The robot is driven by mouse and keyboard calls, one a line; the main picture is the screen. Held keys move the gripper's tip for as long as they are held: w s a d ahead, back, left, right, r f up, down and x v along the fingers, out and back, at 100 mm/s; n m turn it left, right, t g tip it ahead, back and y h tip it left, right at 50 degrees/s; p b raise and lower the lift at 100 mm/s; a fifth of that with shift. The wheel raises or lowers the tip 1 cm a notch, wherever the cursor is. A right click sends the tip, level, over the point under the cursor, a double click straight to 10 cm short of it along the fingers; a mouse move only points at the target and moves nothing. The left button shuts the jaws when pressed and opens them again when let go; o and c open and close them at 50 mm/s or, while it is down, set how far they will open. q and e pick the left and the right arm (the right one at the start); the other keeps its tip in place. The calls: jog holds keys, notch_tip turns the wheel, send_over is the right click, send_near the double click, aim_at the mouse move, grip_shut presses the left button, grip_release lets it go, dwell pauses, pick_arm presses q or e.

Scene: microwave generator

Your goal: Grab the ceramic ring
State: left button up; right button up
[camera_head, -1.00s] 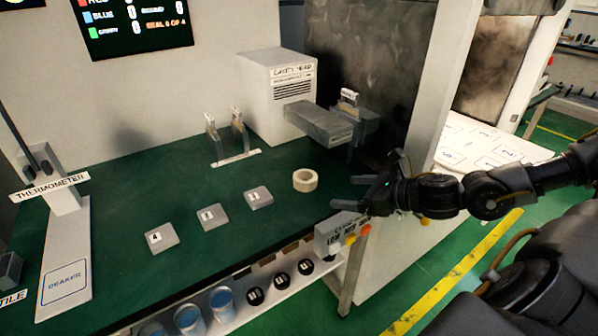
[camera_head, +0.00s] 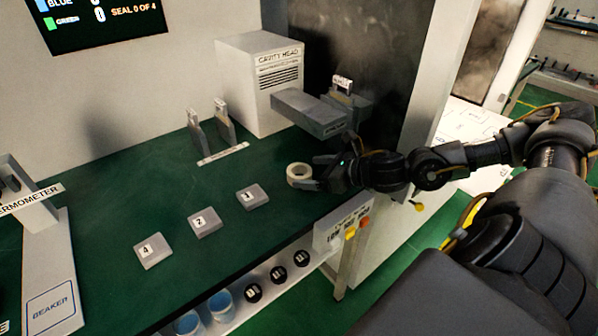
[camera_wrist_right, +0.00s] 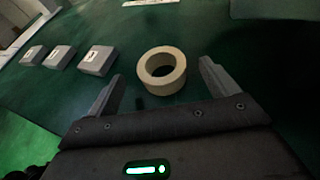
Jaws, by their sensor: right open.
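The ceramic ring (camera_head: 299,174) is a cream-coloured, short hollow cylinder lying flat on the green bench top. In the right wrist view the ring (camera_wrist_right: 162,70) lies just ahead of my right gripper (camera_wrist_right: 161,80), roughly centred between its two grey fingers. The fingers are spread apart, with a gap to the ring on each side. In the head view my right gripper (camera_head: 318,172) comes in from the right, low over the bench and right at the ring's right side. My left gripper is not in view.
Grey blocks numbered 3 (camera_head: 252,197), 2 (camera_head: 205,222) and 4 (camera_head: 153,250) stand left of the ring. The white cavity head box (camera_head: 275,85) with its grey arm (camera_head: 310,112) stands behind. Two upright holders (camera_head: 224,122) stand back left. A button panel (camera_head: 345,225) is at the front edge.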

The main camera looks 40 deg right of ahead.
aim_at(300, 171)
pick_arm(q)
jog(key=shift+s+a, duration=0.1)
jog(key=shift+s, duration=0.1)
pick_arm(e)
jog(key=shift+w+a, duration=0.15)
jog(key=shift+w, duration=0.15)
jog(key=shift+w+a+f+p, duration=0.1)
jog(key=shift+w+a+p, duration=0.05)
jog(key=shift+w+p, duration=0.15)
jog(key=p+x, duration=0.1)
jog(key=x, duration=0.2)
jog(key=shift+w+f, duration=0.1)
jog(key=shift+w, duration=0.1)
jog(key=shift+w+a+f, duration=0.1)
jog(key=shift+w+f, duration=0.15)
jog(key=shift+w, duration=0.15)
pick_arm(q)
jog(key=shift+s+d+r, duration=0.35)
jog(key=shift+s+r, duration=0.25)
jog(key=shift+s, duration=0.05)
pick_arm(e)
jog(key=c, duration=1.2)
